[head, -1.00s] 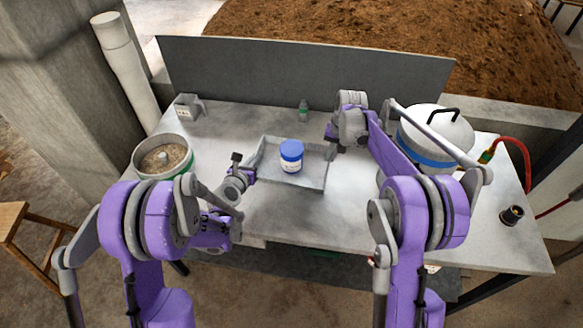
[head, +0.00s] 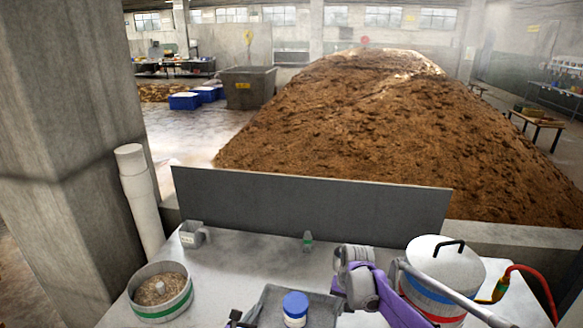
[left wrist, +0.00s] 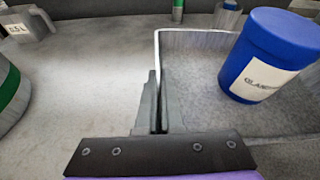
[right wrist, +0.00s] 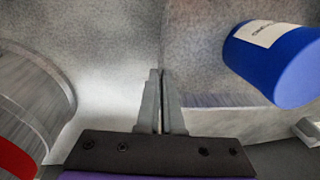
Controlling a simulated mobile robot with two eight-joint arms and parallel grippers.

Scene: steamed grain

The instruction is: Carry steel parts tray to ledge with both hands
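The grey steel parts tray (head: 268,302) is on the table at the bottom edge of the head view, partly cut off. It also shows in the left wrist view (left wrist: 195,70) and the right wrist view (right wrist: 215,55). A blue jar with a white label (head: 295,308) stands in it. My left gripper (left wrist: 157,105) has its fingers closed together on the tray's left wall. My right gripper (right wrist: 161,105) has its fingers closed together on the opposite wall. Whether the tray touches the table cannot be told. A pale concrete ledge (head: 510,236) runs behind the table.
A grey panel (head: 310,208) stands upright along the table's back. A bucket of grain (head: 160,292) is at left, a lidded pot (head: 442,278) at right. A small bottle (head: 307,241) and a grey measuring cup (head: 194,235) stand near the panel. A brown heap (head: 380,130) lies beyond.

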